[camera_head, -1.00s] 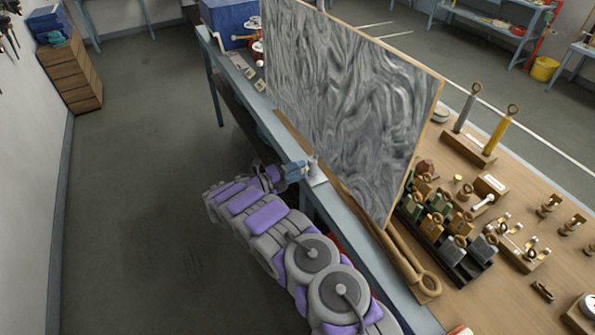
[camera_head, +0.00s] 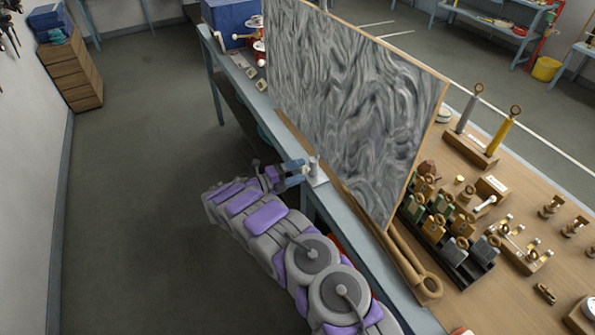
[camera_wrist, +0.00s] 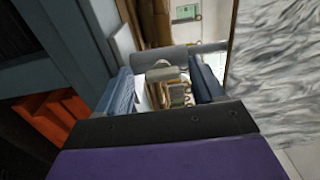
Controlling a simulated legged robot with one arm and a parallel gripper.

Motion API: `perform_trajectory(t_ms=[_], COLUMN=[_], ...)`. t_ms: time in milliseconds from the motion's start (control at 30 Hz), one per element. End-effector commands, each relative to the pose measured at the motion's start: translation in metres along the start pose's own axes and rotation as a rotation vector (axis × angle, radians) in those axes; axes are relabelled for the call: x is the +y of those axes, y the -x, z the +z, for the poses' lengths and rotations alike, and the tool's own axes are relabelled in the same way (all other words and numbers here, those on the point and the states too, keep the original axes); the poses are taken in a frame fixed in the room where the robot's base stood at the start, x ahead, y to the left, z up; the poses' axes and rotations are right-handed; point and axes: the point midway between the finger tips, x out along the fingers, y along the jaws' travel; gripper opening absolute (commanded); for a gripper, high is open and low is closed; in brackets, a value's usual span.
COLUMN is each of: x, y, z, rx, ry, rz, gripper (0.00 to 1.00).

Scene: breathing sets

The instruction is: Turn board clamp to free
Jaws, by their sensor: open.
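The large upright board (camera_head: 350,90) has a grey wavy pattern and a thin wooden edge, and it stands along the workbench. A small grey post-like fitting, apparently the board clamp (camera_head: 315,170), stands at the bench edge by the board's foot. My gripper (camera_head: 298,172) is just left of it. In the wrist view my gripper (camera_wrist: 164,92) is open with its blue fingers apart. A grey rounded clamp part (camera_wrist: 162,73) shows between and beyond the fingers. Whether the fingers touch it cannot be told. The board (camera_wrist: 275,65) fills the right side there.
The bench's blue front rail (camera_head: 335,205) runs beside my arm. An orange-red object (camera_wrist: 52,112) shows lower left in the wrist view. Floor at left is clear.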

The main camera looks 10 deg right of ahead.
Motion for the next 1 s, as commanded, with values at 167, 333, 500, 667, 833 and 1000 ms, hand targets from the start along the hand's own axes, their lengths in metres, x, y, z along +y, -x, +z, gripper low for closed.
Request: perform_trajectory(t_ms=[167,333,500,667,833,1000], x=[0.000,0.002,0.002,0.003,0.002,0.002], y=[0.034,0.072,0.110,0.141,0.160,0.167], z=[0.001,0.002,0.002,0.001,0.002,0.002], rx=[-0.005,-0.006,-0.006,-0.004,-0.003,-0.004], ry=[0.001,0.001,0.000,0.003,0.000,0.002], rz=[-0.002,0.000,0.000,-0.001,0.001,0.000], gripper=[0.68,0.68,0.68,0.68,0.68,0.68])
